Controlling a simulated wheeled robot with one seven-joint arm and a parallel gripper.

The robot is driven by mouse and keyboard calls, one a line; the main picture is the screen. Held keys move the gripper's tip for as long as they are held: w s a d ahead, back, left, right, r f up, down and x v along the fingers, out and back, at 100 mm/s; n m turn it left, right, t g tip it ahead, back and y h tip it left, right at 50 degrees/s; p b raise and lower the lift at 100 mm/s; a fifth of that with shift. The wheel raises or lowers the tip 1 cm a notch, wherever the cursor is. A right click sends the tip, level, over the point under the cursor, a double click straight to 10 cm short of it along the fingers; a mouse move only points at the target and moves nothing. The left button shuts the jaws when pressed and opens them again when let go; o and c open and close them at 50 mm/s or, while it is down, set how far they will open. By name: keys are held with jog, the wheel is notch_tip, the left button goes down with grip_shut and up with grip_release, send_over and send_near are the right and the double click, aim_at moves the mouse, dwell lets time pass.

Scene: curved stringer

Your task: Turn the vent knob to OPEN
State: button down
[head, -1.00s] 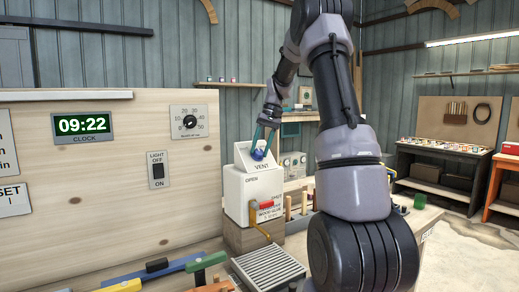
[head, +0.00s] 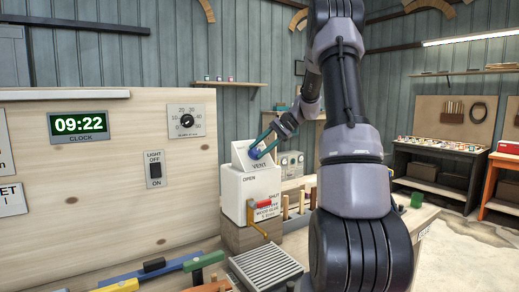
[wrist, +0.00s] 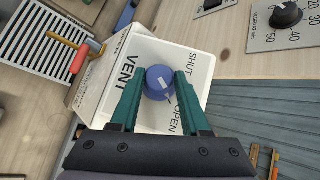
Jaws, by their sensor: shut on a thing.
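The blue vent knob (wrist: 160,82) sits on a white sloped panel (wrist: 190,48) marked VENT, SHUT and OPEN. In the wrist view, SHUT is at the upper right of the knob and OPEN at the lower right. A pale pointer mark shows on the knob, but I cannot tell exactly which label it faces. My gripper (wrist: 160,87) has one teal finger on each side of the knob and is shut on it. In the head view, the knob (head: 255,153) is partly hidden by my gripper (head: 258,148), which leans in from the upper right.
The white glue box (head: 236,190) below the panel has its own OPEN and SHUT marks and a red lever (head: 264,204). A slatted grate (head: 265,268) lies in front. A wooden board with a clock (head: 80,126), light switch (head: 154,169) and dial (head: 187,121) stands left.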

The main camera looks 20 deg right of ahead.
jog(key=shift+d+m, duration=0.1)
jog(key=shift+m, duration=0.2)
dwell(0.4)
jog(key=shift+c, duration=1.9)
grip_release()
jog(key=v, duration=1)
jog(key=shift+s+d, duration=0.2)
jog(key=shift+d, duration=0.2)
